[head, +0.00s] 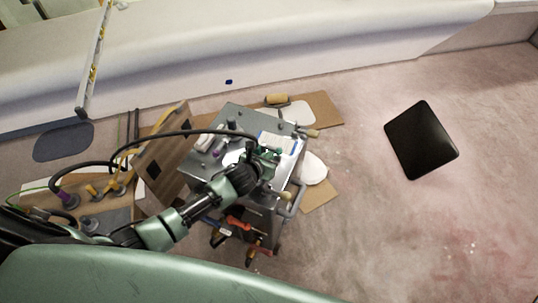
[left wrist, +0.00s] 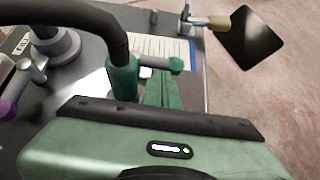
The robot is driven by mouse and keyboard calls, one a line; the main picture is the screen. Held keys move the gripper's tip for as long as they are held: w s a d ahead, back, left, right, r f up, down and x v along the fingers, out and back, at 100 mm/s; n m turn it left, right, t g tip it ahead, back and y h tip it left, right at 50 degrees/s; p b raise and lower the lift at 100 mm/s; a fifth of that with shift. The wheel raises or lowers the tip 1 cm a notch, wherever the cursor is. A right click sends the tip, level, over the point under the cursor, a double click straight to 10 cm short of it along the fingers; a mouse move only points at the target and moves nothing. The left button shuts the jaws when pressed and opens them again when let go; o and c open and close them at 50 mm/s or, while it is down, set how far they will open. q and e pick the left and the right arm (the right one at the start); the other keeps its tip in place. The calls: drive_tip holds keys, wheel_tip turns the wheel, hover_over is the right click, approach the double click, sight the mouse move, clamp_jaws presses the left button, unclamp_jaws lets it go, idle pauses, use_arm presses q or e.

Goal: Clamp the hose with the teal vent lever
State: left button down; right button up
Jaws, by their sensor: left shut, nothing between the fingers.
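A black hose (head: 190,132) arches over the grey metal cart top in the head view. In the left wrist view the hose (left wrist: 112,22) comes down into an upright teal fitting (left wrist: 122,80). The teal lever (left wrist: 173,65) sticks out to the right of this fitting. My left gripper (head: 268,160) is low over the right part of the cart top, beside the fitting. Its green fingers (left wrist: 162,90) are shut and empty, just right of the fitting and below the lever in the picture; I cannot tell if they touch. My right gripper is out of view.
The cart top (head: 232,112) holds a paper sheet (head: 283,140) and a grey round-based fitting (left wrist: 55,45). A brown board (head: 163,158) leans at its left. Tools with orange handles (head: 238,223) hang at its front. A black panel (head: 420,140) lies on the open floor at right.

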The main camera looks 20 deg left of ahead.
use_arm(q)
drive_tip(key=shift+w, duration=0.25)
